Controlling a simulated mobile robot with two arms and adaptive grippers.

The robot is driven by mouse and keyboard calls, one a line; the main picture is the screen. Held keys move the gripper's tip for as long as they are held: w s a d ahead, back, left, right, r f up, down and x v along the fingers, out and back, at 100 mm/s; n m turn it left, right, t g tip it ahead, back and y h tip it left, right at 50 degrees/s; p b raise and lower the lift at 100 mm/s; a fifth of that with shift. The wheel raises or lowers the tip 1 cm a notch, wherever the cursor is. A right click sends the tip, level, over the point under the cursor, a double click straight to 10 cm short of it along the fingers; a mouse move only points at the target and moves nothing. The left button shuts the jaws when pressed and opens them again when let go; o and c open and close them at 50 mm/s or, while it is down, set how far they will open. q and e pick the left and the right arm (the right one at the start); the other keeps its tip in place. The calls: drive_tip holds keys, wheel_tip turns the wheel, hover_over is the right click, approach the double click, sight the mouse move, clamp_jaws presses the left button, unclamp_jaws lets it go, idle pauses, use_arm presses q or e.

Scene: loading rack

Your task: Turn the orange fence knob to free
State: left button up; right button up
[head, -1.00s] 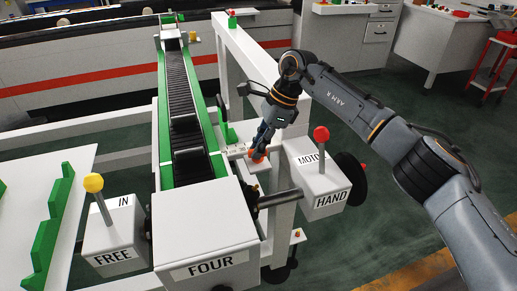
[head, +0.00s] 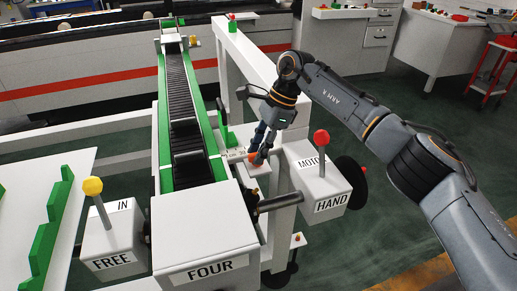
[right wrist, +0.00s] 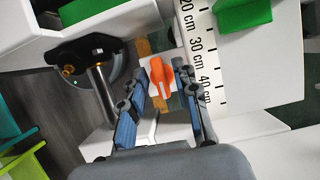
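The orange fence knob (right wrist: 160,77) shows in the right wrist view as a small elongated handle on a white block beside the fence scale. In the head view the orange knob (head: 255,157) is partly covered by my right gripper (head: 262,149). In the right wrist view my right gripper (right wrist: 159,80) is open. Its two blue fingers stand on either side of the knob, with a visible gap on each side. How far down the fingers reach along the knob I cannot tell. My left gripper is not in view.
A red-knobbed lever box (head: 321,184) stands to the right of the knob, with a black handwheel behind it. A yellow-knobbed lever (head: 93,188) stands at left. A long conveyor (head: 186,130) with green sides runs left of the gripper. A scale strip (right wrist: 202,60) lies close by.

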drive_tip(key=v, duration=1.2)
idle(0.3)
